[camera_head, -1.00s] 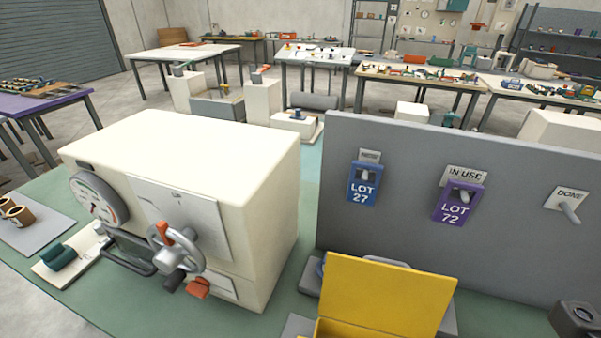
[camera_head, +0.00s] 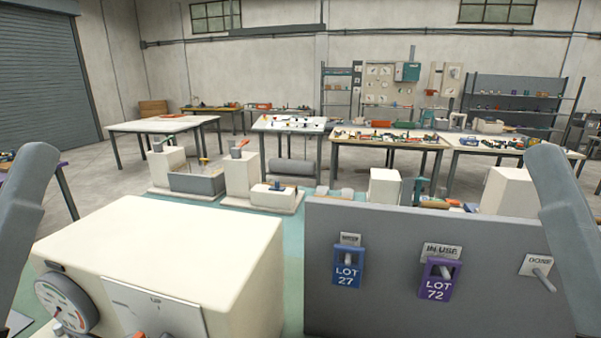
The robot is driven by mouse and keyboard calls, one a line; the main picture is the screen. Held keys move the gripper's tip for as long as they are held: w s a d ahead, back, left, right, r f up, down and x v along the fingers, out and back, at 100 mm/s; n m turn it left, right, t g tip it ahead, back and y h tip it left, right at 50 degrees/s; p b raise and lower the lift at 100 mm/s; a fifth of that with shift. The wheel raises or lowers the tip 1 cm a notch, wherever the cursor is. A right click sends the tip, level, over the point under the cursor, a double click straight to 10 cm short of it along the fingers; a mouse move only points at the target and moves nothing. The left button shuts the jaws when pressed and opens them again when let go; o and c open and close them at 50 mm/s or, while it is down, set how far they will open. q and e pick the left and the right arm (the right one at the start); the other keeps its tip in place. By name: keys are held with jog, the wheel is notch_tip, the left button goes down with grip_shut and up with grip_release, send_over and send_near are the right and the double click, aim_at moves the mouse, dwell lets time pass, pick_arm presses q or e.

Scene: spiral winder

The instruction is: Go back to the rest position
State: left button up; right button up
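My two arms show as dark grey links at the far left and far right edges of the head view. Neither gripper is in the picture, so what they hold is hidden. The cream machine box (camera_head: 165,245) stands at the lower left, with a round dial gauge (camera_head: 66,303) on its front. The grey board (camera_head: 400,228) stands upright at the right. A blue LOT 27 tag (camera_head: 346,268) hangs on its left peg, and a purple LOT 72 tag (camera_head: 439,281) hangs on the IN USE peg. The DONE peg (camera_head: 543,281) is bare.
Behind the machine and board are cream blocks (camera_head: 240,174) and a grey block (camera_head: 197,183) on the bench. Several tables with small parts, including a white table (camera_head: 163,125), stand farther back. A narrow strip of green bench (camera_head: 293,262) is clear between machine and board.

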notch_tip(320, 180, up, 38)
jog(key=p, duration=3.5)
